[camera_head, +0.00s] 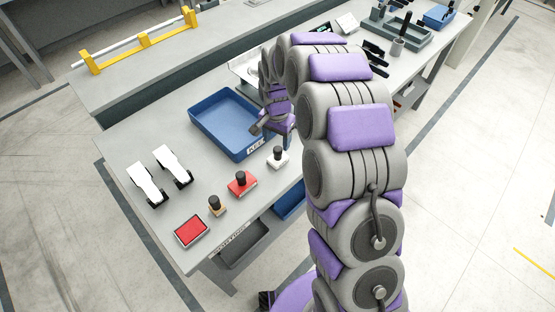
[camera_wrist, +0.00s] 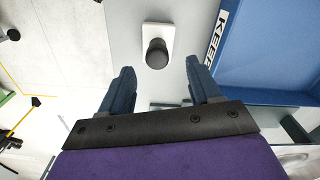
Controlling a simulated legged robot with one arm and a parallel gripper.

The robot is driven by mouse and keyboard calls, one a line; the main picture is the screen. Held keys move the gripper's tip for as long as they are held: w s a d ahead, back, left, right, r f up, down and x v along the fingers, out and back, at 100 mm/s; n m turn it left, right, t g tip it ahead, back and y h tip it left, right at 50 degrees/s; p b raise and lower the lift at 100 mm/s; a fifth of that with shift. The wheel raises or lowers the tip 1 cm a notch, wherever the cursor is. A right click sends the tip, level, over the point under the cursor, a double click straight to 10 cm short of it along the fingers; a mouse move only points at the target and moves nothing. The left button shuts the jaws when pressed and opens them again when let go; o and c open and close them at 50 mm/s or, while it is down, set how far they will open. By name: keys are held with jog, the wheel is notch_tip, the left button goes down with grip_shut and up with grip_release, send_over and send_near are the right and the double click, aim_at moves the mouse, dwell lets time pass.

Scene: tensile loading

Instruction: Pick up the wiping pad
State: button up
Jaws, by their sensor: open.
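A white block with a black knob (camera_head: 278,158), which looks like the wiping pad, stands upright on the table near its front edge, just in front of the blue tray. In the wrist view the white block (camera_wrist: 150,29) is ahead of my gripper, with its black knob roughly in line with the gap between the fingers. My gripper (camera_wrist: 160,72) is open and empty, its two dark fingers apart and not touching the knob. In the head view my gripper (camera_head: 258,128) hangs by the tray's front right corner, and my arm hides part of the table behind it.
The blue tray (camera_head: 205,119), labelled KEEP, is close beside the gripper. Two white-topped tools (camera_head: 147,183) lie at left.

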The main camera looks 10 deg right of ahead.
aim_at(278, 148)
notch_tip(278, 148, down, 6)
jog(key=shift+d+f+b, duration=0.1)
jog(key=shift+f+b, duration=0.15)
jog(key=shift+b, duration=0.65)
jog(key=shift+r, duration=0.1)
jog(key=shift+c, duration=0.2)
jog(key=c, duration=1.1)
jog(key=shift+r, duration=0.55)
notch_tip(278, 148, up, 3)
jog(key=shift+p, duration=0.75)
jog(key=s, duration=0.5)
jog(key=s+d+p, duration=0.1)
jog(key=s, duration=0.4)
jog(key=s+d+r+p, duration=0.1)
jog(key=s, duration=0.5)
